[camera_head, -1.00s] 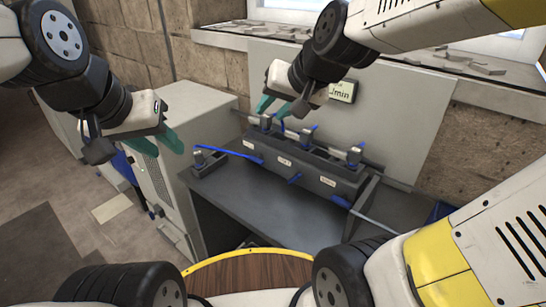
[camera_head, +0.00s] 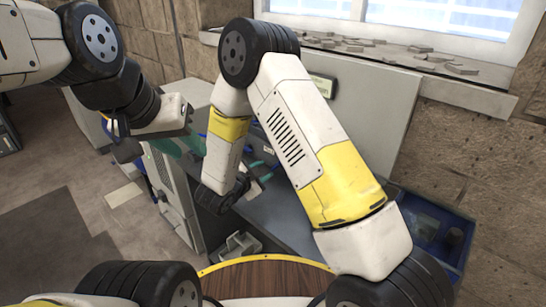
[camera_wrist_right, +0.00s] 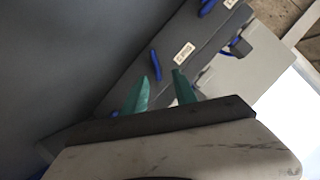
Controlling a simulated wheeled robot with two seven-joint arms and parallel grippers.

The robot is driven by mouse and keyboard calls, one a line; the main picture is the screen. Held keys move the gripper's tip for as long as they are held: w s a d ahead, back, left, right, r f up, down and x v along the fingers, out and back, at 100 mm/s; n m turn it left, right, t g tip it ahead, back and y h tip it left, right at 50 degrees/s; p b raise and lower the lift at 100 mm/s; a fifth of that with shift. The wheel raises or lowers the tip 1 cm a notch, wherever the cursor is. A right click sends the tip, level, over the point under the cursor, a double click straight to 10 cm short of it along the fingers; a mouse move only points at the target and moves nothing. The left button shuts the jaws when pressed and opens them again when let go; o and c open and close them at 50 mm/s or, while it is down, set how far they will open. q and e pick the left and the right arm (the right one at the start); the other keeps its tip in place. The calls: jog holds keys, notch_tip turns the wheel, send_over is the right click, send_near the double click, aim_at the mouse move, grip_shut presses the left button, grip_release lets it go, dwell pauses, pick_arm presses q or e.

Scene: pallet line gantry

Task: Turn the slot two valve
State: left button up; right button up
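The dark valve block (camera_wrist_right: 195,65) crosses the right wrist view at a slant, with several blue handles and a white label (camera_wrist_right: 184,53) too small to read surely. One blue handle (camera_wrist_right: 155,65) shows just beyond my right gripper (camera_wrist_right: 160,88); I cannot tell whether they touch. The right gripper's two teal fingers are apart, with nothing visibly held. In the head view my right arm hides most of the block, and that gripper (camera_head: 262,167) is partly hidden behind the arm. My left gripper (camera_head: 182,146) hangs to the left with its teal fingers apart and empty.
A grey cabinet (camera_head: 170,185) stands at the left. A blue bin (camera_head: 435,230) is at the right. A grey upright panel (camera_head: 365,110) stands behind the block, below a window ledge (camera_head: 400,55) with loose rubble. A grey bracket (camera_head: 237,245) lies low by the bench.

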aim_at(275, 166)
jog(key=shift+s+d+f, duration=0.15)
jog(key=shift+s+f, duration=0.1)
jog(key=shift+f, duration=0.05)
jog(key=shift+w+d+f+h, duration=0.15)
jog(key=shift+w+d+h, duration=0.05)
jog(key=shift+d+h, duration=0.1)
jog(key=x, duration=0.7)
jog(key=shift+w+a, duration=0.1)
jog(key=shift+c, duration=0.4)
grip_shut()
